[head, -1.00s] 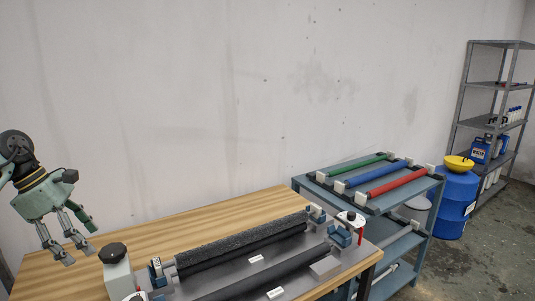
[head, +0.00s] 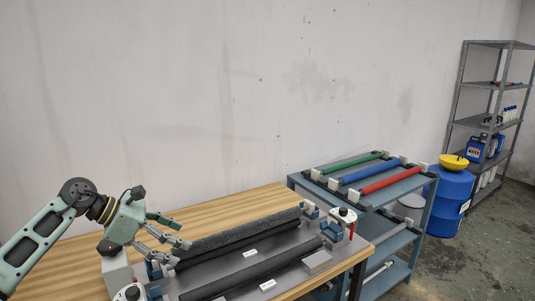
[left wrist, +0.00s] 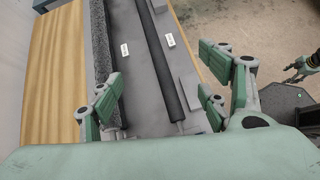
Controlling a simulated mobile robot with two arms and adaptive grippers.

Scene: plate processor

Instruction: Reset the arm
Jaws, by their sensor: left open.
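My left gripper (head: 180,240) is open and empty. It hangs over the left end of the plate processor (head: 222,262) on the wooden table. The left wrist view looks down past its spread fingers (left wrist: 160,95) to the machine. The processor holds a rough dark grey roller (head: 240,234) at the back and smooth black rollers, one nearer the front (head: 265,268). Part of my right arm, with what looks like its gripper (left wrist: 303,68), shows at the right edge of the left wrist view. It is too small and cut off to tell its jaws.
A blue-grey cart (head: 398,205) right of the table (head: 230,208) carries green (head: 362,162), blue (head: 372,172) and red (head: 390,181) rollers. A blue drum (head: 450,188) with a yellow funnel (head: 454,161) and a metal shelf (head: 489,84) stand farther right. The table's back left is clear.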

